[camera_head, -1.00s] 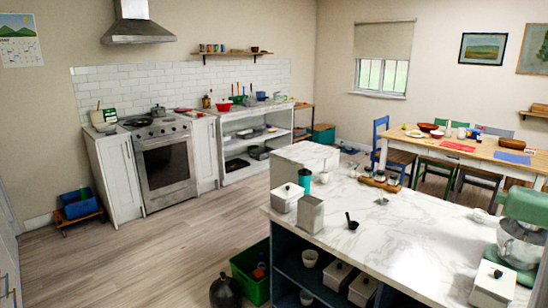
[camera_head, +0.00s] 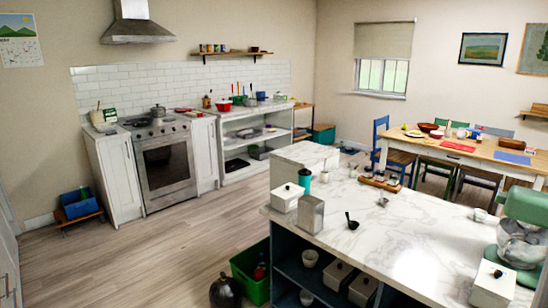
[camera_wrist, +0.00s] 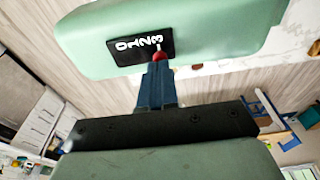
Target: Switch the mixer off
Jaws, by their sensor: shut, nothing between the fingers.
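The mixer (camera_head: 526,208) is pale green and stands at the right edge of the marble counter in the head view, partly cut off, with a shiny bowl (camera_head: 518,240). In the wrist view the mixer's green housing (camera_wrist: 215,30) shows close up. It has a black panel (camera_wrist: 118,53) with the white digits 0, 1, 2, 3, and a red knob (camera_wrist: 158,54) at the panel's right end, by the last digit, 3. My gripper (camera_wrist: 157,68) is shut, its dark blue fingertips right at the red knob. Whether they touch it, I cannot tell. My gripper does not show in the head view.
The marble counter (camera_head: 400,225) is clear around its middle. A white lidded canister (camera_head: 492,285) stands close in front of the mixer. A small black scoop (camera_head: 351,222) and a steel box (camera_head: 310,214) are farther left. Wooden floor lies beyond the counter.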

